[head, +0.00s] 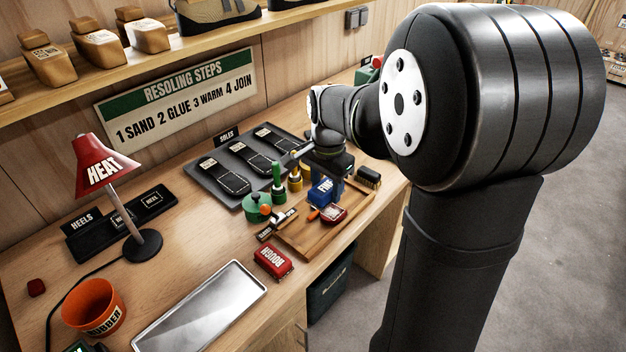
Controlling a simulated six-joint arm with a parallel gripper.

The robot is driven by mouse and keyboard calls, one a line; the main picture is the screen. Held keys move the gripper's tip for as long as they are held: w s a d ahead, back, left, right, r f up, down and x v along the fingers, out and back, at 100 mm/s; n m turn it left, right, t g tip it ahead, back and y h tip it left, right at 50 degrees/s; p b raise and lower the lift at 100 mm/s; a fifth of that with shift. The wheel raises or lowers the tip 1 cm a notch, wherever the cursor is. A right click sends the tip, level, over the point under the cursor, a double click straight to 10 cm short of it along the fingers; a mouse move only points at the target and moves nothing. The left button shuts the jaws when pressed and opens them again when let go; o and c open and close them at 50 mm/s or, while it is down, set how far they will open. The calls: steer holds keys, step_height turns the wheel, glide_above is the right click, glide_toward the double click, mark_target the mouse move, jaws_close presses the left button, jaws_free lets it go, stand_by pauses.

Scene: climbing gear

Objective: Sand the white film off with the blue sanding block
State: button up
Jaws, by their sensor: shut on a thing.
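The blue sanding block (320,191), with white lettering that looks like "FINE", is in my gripper (331,178) over the wooden tray (296,242). The jaws are shut on it and partly hidden by the block and my wrist. Just below and right of the block, a small red item with a pale whitish top (333,214) is in the tray. The pale top may be the white film, but it is too small to be sure. I cannot tell whether the block touches this item.
A red block marked "ROUGH" (273,262) lies in front of the tray. A green pot (257,208), bottles and a brush (369,177) stand close around my gripper. A metal tray (200,305), red lamp (103,165) and orange cup (94,305) are left.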

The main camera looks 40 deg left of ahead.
mark_target(325, 219)
steer(key=shift+f, duration=3.1)
steer(key=shift+w+f, duration=0.3)
steer(key=shift+f, duration=0.25)
steer(key=shift+w+f, duration=0.25)
steer(key=shift+f, duration=0.3)
steer(key=shift+c, duration=0.4)
steer(key=shift+w+r, duration=0.1)
steer(key=shift+w, duration=2.5)
steer(key=shift+s, duration=3.2)
steer(key=shift+r, duration=4.2)
steer(key=shift+w, duration=0.1)
